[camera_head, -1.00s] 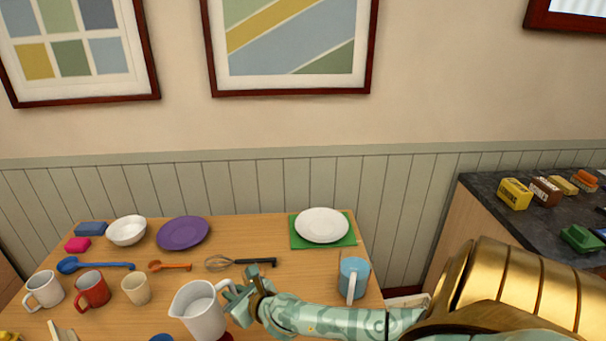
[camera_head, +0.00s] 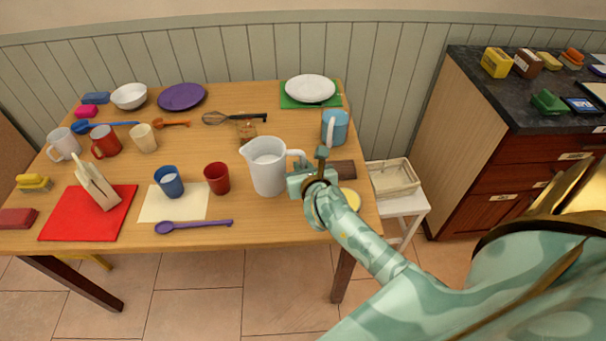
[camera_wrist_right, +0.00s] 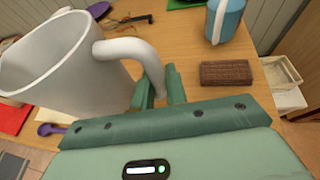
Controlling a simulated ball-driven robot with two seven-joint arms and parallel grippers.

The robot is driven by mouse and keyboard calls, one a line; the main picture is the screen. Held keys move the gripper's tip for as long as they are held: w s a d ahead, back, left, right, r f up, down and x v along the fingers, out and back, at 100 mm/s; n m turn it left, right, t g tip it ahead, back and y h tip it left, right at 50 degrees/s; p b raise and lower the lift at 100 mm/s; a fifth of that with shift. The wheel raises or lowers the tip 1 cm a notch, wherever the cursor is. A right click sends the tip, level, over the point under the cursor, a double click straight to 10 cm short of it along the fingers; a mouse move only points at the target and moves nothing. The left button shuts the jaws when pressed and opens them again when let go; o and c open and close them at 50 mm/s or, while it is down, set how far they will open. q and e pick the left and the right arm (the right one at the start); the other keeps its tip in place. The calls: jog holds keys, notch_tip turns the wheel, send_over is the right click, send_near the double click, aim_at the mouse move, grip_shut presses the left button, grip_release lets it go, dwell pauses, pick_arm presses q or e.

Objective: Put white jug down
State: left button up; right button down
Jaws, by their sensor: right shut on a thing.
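The white jug (camera_head: 268,168) is upright at the right part of the wooden table. My right gripper (camera_head: 308,176) is shut on its handle, on the jug's right side. In the right wrist view the jug (camera_wrist_right: 70,75) fills the upper left, and its handle runs down to the fingers of my right gripper (camera_wrist_right: 161,90). The jug's base is at or close to the tabletop; I cannot tell whether it touches. My left gripper is not in view.
A red cup (camera_head: 217,178) stands close left of the jug. A blue jug (camera_head: 335,127) is behind to the right, and a brown block (camera_head: 343,170) lies right of the gripper. A whisk (camera_head: 232,118) lies behind. A purple spoon (camera_head: 193,227) lies in front. Bare table shows before the jug.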

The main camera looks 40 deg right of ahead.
jog(key=shift+w+d+f+b, duration=0.9)
jog(key=shift+w+f, duration=0.15)
jog(key=shift+f, duration=0.75)
jog(key=shift+w+d+f+b, duration=0.85)
jog(key=shift+w+f, duration=0.15)
jog(key=shift+f, duration=0.75)
jog(key=shift+w+d+f+b, duration=0.9)
jog(key=shift+w+f, duration=0.15)
jog(key=shift+f, duration=0.75)
jog(key=c, duration=1.4)
grip_release()
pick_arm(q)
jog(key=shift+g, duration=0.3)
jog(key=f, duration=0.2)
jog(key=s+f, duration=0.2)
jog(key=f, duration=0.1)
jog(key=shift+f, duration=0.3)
